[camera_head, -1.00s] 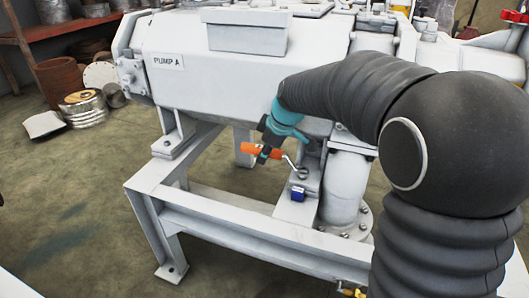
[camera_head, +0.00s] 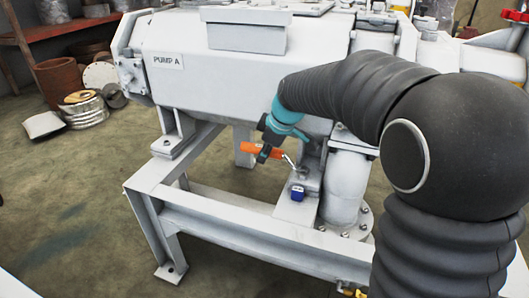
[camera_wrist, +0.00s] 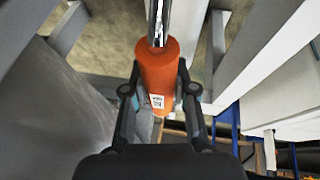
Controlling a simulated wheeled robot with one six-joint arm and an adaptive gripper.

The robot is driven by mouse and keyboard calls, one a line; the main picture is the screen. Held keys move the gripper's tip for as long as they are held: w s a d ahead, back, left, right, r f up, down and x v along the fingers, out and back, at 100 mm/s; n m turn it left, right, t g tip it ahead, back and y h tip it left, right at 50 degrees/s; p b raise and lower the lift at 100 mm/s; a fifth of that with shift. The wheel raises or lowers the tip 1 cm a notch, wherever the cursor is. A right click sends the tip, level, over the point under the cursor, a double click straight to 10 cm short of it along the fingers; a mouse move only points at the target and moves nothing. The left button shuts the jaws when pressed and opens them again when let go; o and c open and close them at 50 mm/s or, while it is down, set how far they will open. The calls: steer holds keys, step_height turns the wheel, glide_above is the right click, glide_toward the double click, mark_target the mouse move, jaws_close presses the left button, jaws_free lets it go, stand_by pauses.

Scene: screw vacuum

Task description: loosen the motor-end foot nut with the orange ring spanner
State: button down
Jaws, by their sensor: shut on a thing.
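The orange ring spanner (camera_head: 262,148) is held in my gripper (camera_head: 265,153) beside the pump frame, below the pump body. In the wrist view its orange handle (camera_wrist: 157,68) lies between the two fingers of my gripper (camera_wrist: 158,90), which are shut on it. Its bright steel shank (camera_wrist: 160,22) runs out of the top of that view, so the ring end is hidden there. In the head view the shank slopes down right to the pump foot (camera_head: 309,178) at the right. The foot nut (camera_head: 302,171) is small there; I cannot tell whether the ring sits around it.
A small blue block (camera_head: 297,193) sits on the frame just below the foot. The white pipe flange (camera_head: 347,190) stands close on the right. The white frame beam (camera_head: 240,225) runs in front. Pots and a red shelf (camera_head: 60,30) are far left.

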steer(key=shift+f, duration=0.7)
stand_by(0.6)
steer(key=s+d+n+g, duration=0.1)
steer(key=s+n+g, duration=0.1)
steer(key=s+n, duration=0.3)
steer(key=s+d+n+g+y, duration=0.1)
steer(key=s+n+g, duration=0.2)
steer(key=s+n, duration=0.3)
steer(key=shift+s+d+n, duration=0.2)
steer(key=shift+d+n, duration=0.05)
steer(key=shift+n, duration=0.85)
stand_by(1.0)
steer(key=shift+r, duration=0.1)
stand_by(0.4)
steer(key=shift+r+p, duration=0.65)
steer(key=shift+r, duration=0.85)
